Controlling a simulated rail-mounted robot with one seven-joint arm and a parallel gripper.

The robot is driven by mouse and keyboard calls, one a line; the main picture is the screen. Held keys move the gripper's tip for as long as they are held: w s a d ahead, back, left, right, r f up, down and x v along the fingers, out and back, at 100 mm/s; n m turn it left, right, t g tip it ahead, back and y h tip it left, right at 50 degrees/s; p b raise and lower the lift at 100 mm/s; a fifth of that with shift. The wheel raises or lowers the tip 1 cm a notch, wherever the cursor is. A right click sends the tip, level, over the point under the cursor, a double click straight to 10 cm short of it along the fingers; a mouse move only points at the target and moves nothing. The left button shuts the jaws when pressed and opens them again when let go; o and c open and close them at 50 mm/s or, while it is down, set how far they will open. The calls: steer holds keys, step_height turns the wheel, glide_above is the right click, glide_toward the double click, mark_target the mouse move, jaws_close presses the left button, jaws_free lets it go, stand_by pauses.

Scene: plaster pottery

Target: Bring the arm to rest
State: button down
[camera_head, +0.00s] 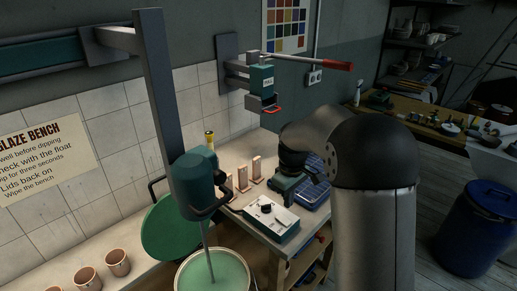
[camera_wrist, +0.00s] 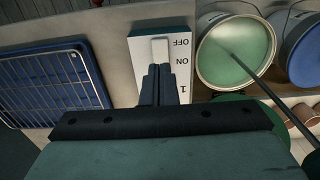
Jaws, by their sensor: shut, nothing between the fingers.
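My gripper (camera_head: 284,188) hangs over the side bench, just behind the white control box (camera_head: 272,220) in the head view. In the wrist view my gripper (camera_wrist: 157,70) has its two dark fingers pressed together with nothing between them. The fingertips overlap the edge of the control box (camera_wrist: 182,82), which carries OFF, ON and 1 marks and a pale switch (camera_wrist: 159,49). I cannot tell whether the fingers touch the box or hover above it. My grey arm reaches in from the right of the head view.
A bucket of green glaze (camera_head: 213,272) with a mixer (camera_head: 195,184) above it stands left of the box. A blue tray with a wire rack (camera_wrist: 55,85) lies beside my gripper. A red-handled lever device (camera_head: 262,82) is on the wall. A blue barrel (camera_head: 477,230) stands right.

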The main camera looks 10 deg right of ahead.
steer(key=s+r+m, duration=0.2)
steer(key=s+m, duration=0.6)
steer(key=s, duration=2.2)
steer(key=shift+r+t, duration=0.3)
steer(key=shift+t, duration=0.1)
